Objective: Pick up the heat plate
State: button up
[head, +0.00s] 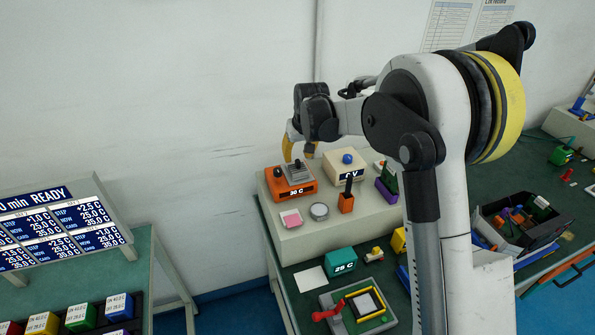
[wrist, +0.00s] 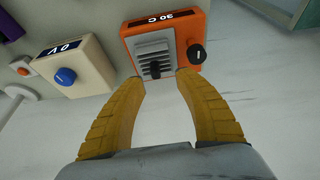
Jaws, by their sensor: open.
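The heat plate is most likely the grey finned plate (head: 300,171) set on an orange box (head: 290,190) with a "30 C" display, at the back of the bench's raised white shelf. In the wrist view the finned plate (wrist: 153,46) has a black knob (wrist: 153,68) at its near edge. A second black knob (wrist: 196,54) sits on the orange box (wrist: 190,28) beside it. My gripper (head: 299,156), with yellow fingers, is open and empty above the box. In the wrist view my fingertips (wrist: 159,78) spread to either side of the plate's knob; contact cannot be told.
A cream box (head: 345,165) with a blue knob and "0 V" display stands right of the orange box. The wall is close behind.

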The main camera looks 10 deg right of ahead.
aim_at(298, 160)
jog(key=x, duration=0.3)
jog(key=b+x, duration=0.1)
jog(key=shift+w+d+f, duration=0.2)
jog(key=shift+w+d, duration=0.05)
jog(key=shift+d, duration=0.1)
jog(key=shift+w+f, duration=0.2)
jog(key=shift+f, duration=0.25)
jog(key=shift+r, duration=0.1)
grip_shut()
